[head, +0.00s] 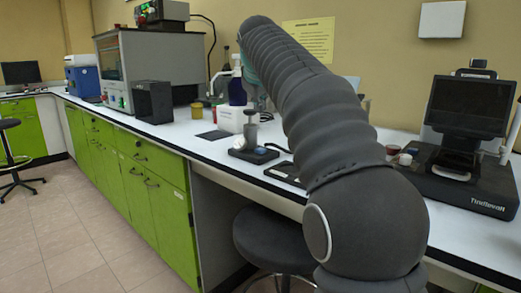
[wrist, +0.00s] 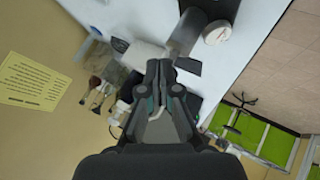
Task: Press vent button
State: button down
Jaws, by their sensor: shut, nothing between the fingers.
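I cannot make out a vent button in either view. A large grey boxy instrument (head: 150,65) with a glass front stands on the left part of the bench, with small coloured spots low on its front, too small to tell apart. My gripper (wrist: 158,66) is shut and empty in the wrist view, over the bench area. In the head view my own arm hides most of it.
The white bench (head: 215,150) runs along the wall. A black screened device (head: 470,105) stands at right, a black box (head: 153,102) at left. A dark blue bottle (head: 237,90) is near my arm. A stool (head: 272,238) stands below.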

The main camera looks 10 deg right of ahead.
aim_at(260, 150)
jog(key=shift+f, duration=0.1)
notch_tip(260, 150, down, 9)
jog(key=b, duration=0.5)
jog(key=shift+b, duration=0.3)
dwell(1.3)
jog(key=shift+f, duration=0.25)
jog(key=shift+f+b, duration=0.35)
jog(key=shift+f, duration=0.15)
dwell(0.7)
jog(key=shift+r, duration=0.1)
jog(key=shift+r+p, duration=0.85)
jog(key=shift+p, duration=0.15)
